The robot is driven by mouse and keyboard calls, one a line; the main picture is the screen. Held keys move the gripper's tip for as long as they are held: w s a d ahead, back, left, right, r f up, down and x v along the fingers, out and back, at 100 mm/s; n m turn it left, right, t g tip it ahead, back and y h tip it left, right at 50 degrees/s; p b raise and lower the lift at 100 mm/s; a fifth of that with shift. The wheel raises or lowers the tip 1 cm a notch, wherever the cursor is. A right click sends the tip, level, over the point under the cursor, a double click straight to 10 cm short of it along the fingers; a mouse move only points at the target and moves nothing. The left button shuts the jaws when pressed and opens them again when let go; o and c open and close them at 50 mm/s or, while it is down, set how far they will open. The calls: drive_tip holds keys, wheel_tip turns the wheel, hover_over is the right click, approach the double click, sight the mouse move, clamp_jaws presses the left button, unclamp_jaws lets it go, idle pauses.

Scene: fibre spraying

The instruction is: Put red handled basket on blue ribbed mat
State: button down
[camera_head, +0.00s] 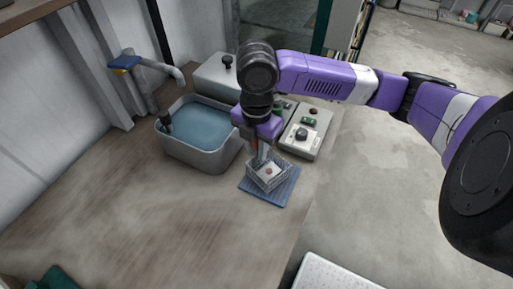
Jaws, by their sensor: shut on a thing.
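The basket (266,181) is small, grey and box-shaped, with a bit of its red handle (255,162) showing under my gripper. A small reddish-brown thing shows inside it. My gripper (262,156) points down and is shut on the basket's handle; its fingertips are mostly hidden. The blue ribbed mat (285,192) lies on the table near its right edge. The basket is over the mat and covers much of it. I cannot tell whether its base touches the mat.
A grey basin of water (202,160) with a tap (160,66) stands left of the basket. A control box (306,132) with knobs stands behind the mat to the right.

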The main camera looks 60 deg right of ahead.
drive_tip(key=shift+f, duration=0.1)
drive_tip(key=shift+f, duration=0.15)
drive_tip(key=c, duration=1.2)
unclamp_jaws()
drive_tip(key=shift+c, duration=0.2)
